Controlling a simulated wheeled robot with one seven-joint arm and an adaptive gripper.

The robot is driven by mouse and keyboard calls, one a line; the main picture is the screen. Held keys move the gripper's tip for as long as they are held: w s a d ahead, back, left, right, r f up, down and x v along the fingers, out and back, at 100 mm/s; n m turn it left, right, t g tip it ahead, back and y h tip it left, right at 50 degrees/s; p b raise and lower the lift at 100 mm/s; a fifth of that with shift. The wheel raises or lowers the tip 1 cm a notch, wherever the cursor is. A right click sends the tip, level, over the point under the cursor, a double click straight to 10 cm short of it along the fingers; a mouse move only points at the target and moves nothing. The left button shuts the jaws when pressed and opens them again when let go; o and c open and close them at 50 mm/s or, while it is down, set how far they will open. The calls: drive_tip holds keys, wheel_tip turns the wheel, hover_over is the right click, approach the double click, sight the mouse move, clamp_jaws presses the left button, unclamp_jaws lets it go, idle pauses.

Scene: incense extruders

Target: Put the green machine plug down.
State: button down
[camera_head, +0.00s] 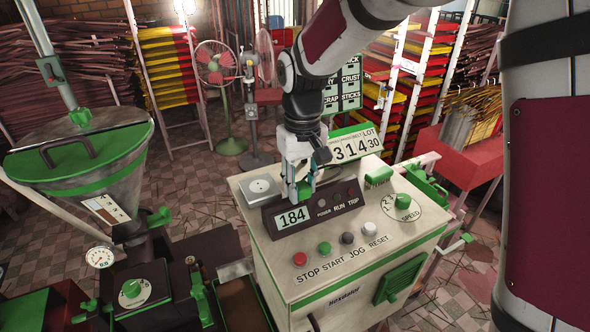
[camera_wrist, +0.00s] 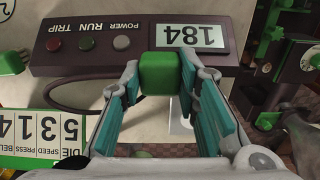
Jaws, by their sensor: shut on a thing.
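The green machine plug (camera_wrist: 162,73) is a small rounded block between the fingertips of my gripper (camera_wrist: 160,78) in the wrist view. My gripper is shut on it. In the head view my gripper (camera_head: 298,184) points down over the cream machine top (camera_head: 333,232), behind the dark display panel (camera_head: 284,218) reading 184. The plug (camera_head: 304,190) shows there only as a small green patch by the fingers. A dark cable (camera_wrist: 115,92) loops beside it in the wrist view. I cannot tell whether the plug touches the machine top.
A pale plate with a round disc (camera_head: 262,188) lies left of my gripper. A green ridged block (camera_head: 378,177) and a speed dial (camera_head: 401,206) are to the right. A number board (camera_head: 354,147) stands behind. The front of the machine top holds several buttons.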

drive_tip(key=w, duration=0.6)
drive_tip(key=w+a+f, duration=0.1)
drive_tip(key=w, duration=0.3)
drive_tip(key=shift+w, duration=0.1)
drive_tip(key=shift+w+f+p, duration=0.2)
drive_tip(key=shift+p, duration=0.1)
wheel_tip(320, 180, down, 2)
drive_tip(key=shift+s+f+p, duration=0.15)
drive_tip(key=shift+p, duration=0.35)
drive_tip(key=shift+f, duration=0.4)
drive_tip(key=shift+f, duration=0.6)
drive_tip(key=c, duration=1.2)
unclamp_jaws()
drive_tip(key=shift+r, duration=0.1)
